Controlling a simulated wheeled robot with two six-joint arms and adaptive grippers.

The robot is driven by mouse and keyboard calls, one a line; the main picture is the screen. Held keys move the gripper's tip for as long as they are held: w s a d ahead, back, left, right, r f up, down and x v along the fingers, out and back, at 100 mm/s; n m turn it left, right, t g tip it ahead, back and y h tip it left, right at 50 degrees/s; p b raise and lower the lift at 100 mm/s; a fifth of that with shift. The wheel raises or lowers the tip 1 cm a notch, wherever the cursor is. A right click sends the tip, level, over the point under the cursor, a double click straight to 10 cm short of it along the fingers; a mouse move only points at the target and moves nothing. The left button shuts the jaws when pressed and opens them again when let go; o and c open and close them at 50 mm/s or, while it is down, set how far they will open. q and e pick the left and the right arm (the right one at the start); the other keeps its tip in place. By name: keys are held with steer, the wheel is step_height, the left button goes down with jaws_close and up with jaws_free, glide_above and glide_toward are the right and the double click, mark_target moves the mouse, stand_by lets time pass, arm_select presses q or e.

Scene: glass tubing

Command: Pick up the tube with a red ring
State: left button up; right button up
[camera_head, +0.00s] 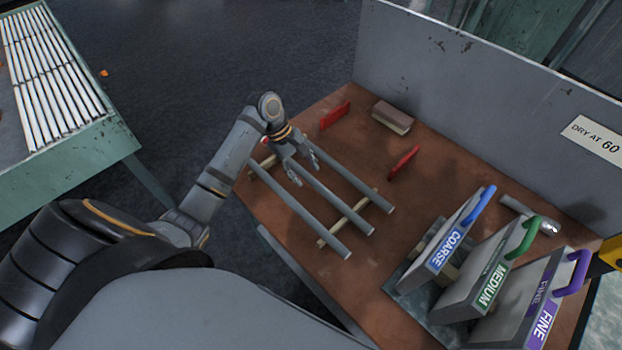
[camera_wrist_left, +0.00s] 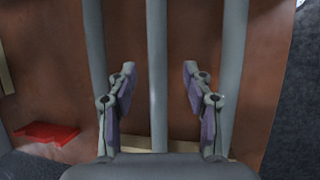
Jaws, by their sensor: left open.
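Three grey tubes lie side by side across pale wooden rails on the brown bench: a left tube (camera_head: 302,214), a middle tube (camera_head: 343,203) and a right tube (camera_head: 352,178). A small red patch shows beside my left wrist near the far end of the left tube; I cannot tell whether it is a ring. No clear red ring shows in either view. My left gripper (camera_head: 304,176) is open above the tubes. In the left wrist view the open fingers (camera_wrist_left: 159,80) stand either side of the middle tube (camera_wrist_left: 157,60), with nothing gripped. My right gripper is out of view.
COARSE, MEDIUM (camera_head: 487,275) and FINE handled boards stand at the right. A grey panel (camera_head: 470,80) closes the back. A white-slatted rack (camera_head: 50,70) stands at far left.

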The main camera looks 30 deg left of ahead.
mark_target(310, 178)
arm_select(q)
steer(key=x, duration=0.2)
steer(key=shift+w+d+f, duration=0.1)
steer(key=shift+d+f, duration=0.1)
steer(key=shift+d, duration=0.05)
steer(key=shift+d+f, duration=0.1)
steer(key=shift+f, duration=0.1)
steer(key=c, duration=0.5)
jaws_close()
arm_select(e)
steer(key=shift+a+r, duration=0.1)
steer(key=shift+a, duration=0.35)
